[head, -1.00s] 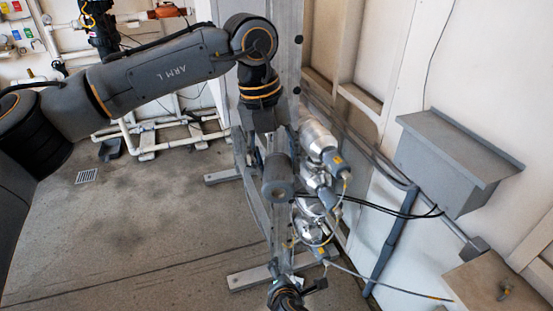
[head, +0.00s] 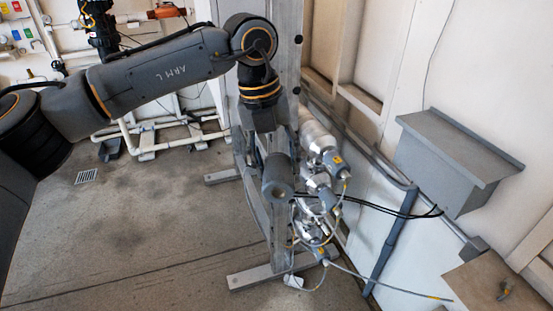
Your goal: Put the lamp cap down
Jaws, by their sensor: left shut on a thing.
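My left arm comes in from the left and bends down at its wrist, in front of the grey frame. My left gripper (head: 312,238) is at the lower end of the wrist, low among the silver lamp housings, small and partly hidden by metal parts. It is shut on a grey lamp cap (head: 322,253) with a yellow mark. A grey cable runs from this cap to the lower right. Similar grey caps with yellow marks sit on the upper housing (head: 335,160) and the middle housing (head: 327,205). My right gripper is out of view.
The grey upright frame (head: 285,60) stands on flat feet (head: 250,276). A small white piece (head: 293,281) hangs at a cable loop near the foot. A grey sloped box (head: 450,165) and a brown box (head: 500,285) are at right.

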